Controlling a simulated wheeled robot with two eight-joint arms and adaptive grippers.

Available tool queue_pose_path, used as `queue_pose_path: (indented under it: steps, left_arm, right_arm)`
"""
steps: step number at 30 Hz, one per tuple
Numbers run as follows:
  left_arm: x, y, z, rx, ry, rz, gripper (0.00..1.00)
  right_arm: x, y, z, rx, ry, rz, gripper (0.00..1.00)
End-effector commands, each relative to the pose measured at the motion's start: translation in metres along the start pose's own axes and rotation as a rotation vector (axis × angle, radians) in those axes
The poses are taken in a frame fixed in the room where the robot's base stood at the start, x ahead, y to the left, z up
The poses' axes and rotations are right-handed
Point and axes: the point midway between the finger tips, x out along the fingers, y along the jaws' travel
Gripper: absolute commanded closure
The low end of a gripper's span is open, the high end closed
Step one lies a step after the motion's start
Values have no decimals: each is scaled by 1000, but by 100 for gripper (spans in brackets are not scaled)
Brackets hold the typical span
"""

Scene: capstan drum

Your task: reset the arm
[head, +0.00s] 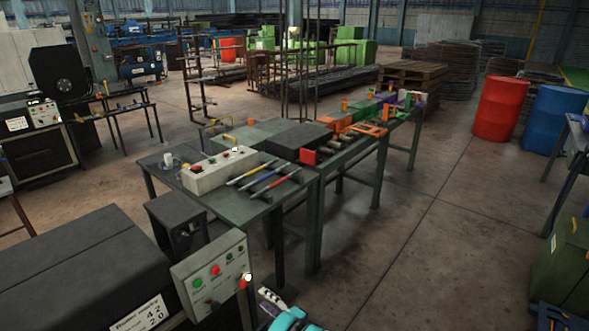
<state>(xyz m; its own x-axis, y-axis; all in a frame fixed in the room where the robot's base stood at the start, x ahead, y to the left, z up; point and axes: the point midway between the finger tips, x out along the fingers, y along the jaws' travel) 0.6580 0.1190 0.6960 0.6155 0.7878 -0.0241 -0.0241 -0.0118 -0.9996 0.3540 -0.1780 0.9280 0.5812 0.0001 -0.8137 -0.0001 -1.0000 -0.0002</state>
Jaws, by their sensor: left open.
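My left gripper (270,298) shows at the bottom edge, just right of the grey control panel (210,275). Its dark jaw with light marks and a teal part of my arm are in view; most of the arm is cut off by the frame. The gripper is open, and I see nothing held in it. The panel carries red and green buttons and an orange-red lever with a white knob, close to the gripper's left. My right gripper is not in view.
A dark machine cover (75,265) fills the lower left. A dark green workbench (215,201) holds a control box (218,171) and several coloured-handled tools. Red (502,108) and blue (553,118) drums stand at the right. The floor (430,230) right of the bench is clear.

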Motion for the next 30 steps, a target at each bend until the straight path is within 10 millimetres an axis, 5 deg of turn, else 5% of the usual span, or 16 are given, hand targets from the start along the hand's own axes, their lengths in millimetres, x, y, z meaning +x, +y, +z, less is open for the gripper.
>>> queue_pose_path:
  steps: [8,15,23,30]
  left_arm:
    - [34,-78,4,-64,-7,234,48]
    - [43,-146,42,-172,-10,475,48]
    - [20,-202,109,-329,-14,716,48]
    - [-28,-231,179,-512,-15,919,48]
  right_arm:
    - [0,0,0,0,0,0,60]
    - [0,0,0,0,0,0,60]
    - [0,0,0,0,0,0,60]
    - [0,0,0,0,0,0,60]
